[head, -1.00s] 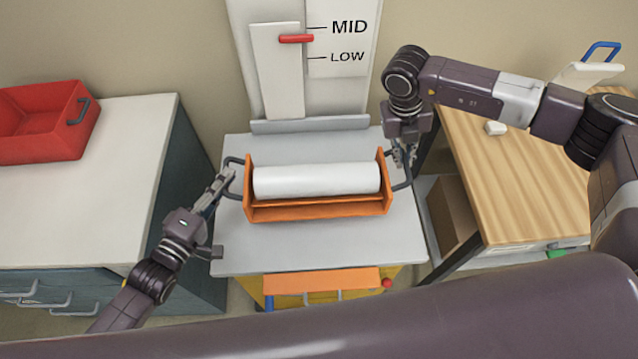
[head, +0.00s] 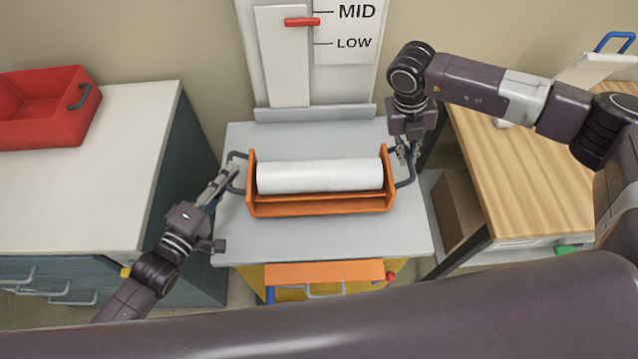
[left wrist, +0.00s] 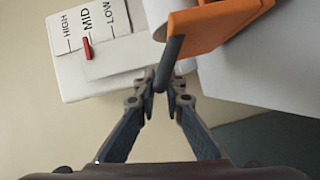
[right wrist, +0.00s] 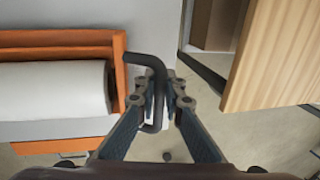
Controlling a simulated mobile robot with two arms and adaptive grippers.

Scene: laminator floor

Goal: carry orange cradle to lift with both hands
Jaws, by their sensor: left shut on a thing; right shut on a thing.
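The orange cradle (head: 320,207) carries a white roll (head: 320,176) and is over the grey lift platform (head: 330,242), level and roughly centred. I cannot tell whether it touches the platform. My left gripper (head: 232,172) is shut on the cradle's left dark handle, which shows between the fingers in the left wrist view (left wrist: 170,62). My right gripper (head: 403,155) is shut on the right handle, also seen in the right wrist view (right wrist: 155,75). The lift's scale post (head: 345,50) stands behind, with a red pointer (head: 302,22) between the MID and LOW marks in the head view.
A white-topped cabinet (head: 90,190) with a red bin (head: 45,110) stands at the left. A wood-topped table (head: 525,180) stands at the right, with a brown box (head: 457,210) below its edge. The platform's front strip is clear.

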